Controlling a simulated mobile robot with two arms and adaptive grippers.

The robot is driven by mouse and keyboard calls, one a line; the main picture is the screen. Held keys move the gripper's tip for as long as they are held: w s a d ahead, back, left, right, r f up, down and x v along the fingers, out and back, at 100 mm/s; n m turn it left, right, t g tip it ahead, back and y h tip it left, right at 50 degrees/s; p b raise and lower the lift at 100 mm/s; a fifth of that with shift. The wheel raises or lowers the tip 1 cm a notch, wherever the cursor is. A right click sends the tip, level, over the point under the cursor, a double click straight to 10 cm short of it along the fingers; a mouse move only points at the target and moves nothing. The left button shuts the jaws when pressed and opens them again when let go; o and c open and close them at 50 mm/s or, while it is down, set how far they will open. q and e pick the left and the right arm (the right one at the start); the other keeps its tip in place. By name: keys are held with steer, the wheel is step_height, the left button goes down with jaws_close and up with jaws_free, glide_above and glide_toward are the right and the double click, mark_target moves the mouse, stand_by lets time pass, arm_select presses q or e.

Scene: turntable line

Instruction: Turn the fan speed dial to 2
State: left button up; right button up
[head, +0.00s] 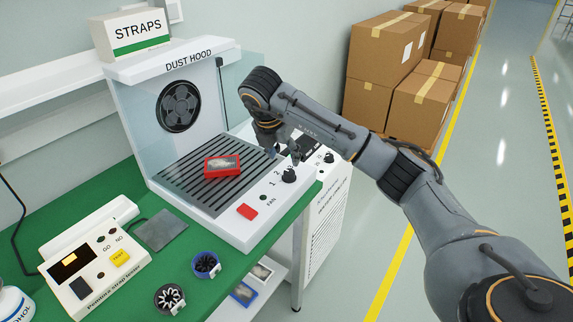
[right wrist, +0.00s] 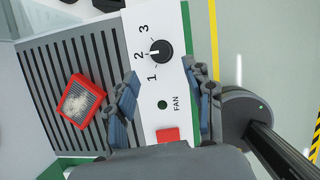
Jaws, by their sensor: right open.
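The black fan speed dial (head: 289,175) sits on the white front panel of the dust hood (head: 178,68), beside the numbers 1, 2 and 3. In the right wrist view the dial (right wrist: 162,51) shows a white mark on its left side, pointing at the 2. My right gripper (head: 285,150) is just above the dial, open and empty. In the right wrist view its two fingers (right wrist: 163,75) are spread wide on either side of the panel, apart from the dial. My left gripper is in neither view.
A red-framed tray (head: 222,166) lies on the slotted grille. A red button (head: 247,211) is on the panel. A strap tester (head: 92,262) and black round parts in holders stand on the green bench (head: 225,268). Cardboard boxes (head: 385,70) are stacked behind my arm.

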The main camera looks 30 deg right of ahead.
steer(key=v, duration=0.4)
steer(key=shift+a+r, duration=0.1)
steer(key=shift+r, duration=0.15)
steer(key=shift+s+f, duration=0.1)
stand_by(0.3)
